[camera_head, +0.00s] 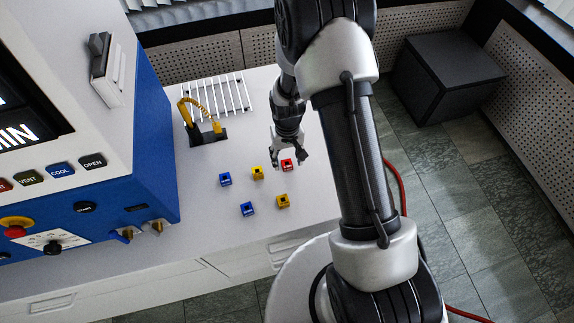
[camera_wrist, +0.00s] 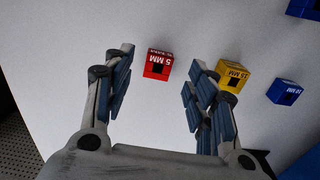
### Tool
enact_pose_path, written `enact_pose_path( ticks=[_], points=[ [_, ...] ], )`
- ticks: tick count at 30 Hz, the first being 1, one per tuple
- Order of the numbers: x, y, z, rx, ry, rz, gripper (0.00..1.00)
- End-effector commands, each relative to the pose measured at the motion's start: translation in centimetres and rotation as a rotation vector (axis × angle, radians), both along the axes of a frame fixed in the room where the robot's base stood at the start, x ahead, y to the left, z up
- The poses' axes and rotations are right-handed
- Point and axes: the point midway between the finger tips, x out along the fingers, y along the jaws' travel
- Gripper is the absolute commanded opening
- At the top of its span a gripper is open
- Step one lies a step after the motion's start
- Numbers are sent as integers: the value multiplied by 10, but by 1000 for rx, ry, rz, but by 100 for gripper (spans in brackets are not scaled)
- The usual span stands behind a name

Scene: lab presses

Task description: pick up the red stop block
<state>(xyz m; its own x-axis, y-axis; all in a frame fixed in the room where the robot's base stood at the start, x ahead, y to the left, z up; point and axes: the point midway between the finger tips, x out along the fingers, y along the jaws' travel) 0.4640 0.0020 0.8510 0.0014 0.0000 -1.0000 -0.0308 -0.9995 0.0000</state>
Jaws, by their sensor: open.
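The red stop block (camera_head: 287,165) sits on the white bench top, at the right end of a small group of blocks. In the wrist view the red block (camera_wrist: 158,64) carries a "5 MM" label and lies between and beyond my fingertips, apart from them. My gripper (camera_head: 289,158) is open and empty, just above and beside the red block. In the wrist view its two fingers (camera_wrist: 160,72) are spread wide, with the yellow block near the right finger.
Yellow blocks (camera_head: 257,173) and (camera_head: 283,201) and blue blocks (camera_head: 225,179) and (camera_head: 247,209) stand close by. The blue and white press (camera_head: 150,130) is at left. A black holder with a yellow cable (camera_head: 207,132) and a white rack (camera_head: 215,95) stand behind.

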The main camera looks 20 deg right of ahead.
Motion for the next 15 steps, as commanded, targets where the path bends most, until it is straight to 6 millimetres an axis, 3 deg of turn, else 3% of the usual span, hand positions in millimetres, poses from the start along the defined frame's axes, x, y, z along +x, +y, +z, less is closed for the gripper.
enact_pose_path(
  ticks=[6, 15],
  points=[
    [-2, -1, -36, 0, 3, 0, 52],
    [-2, -1, -37, 0, 1, 0, 49]
  ],
)
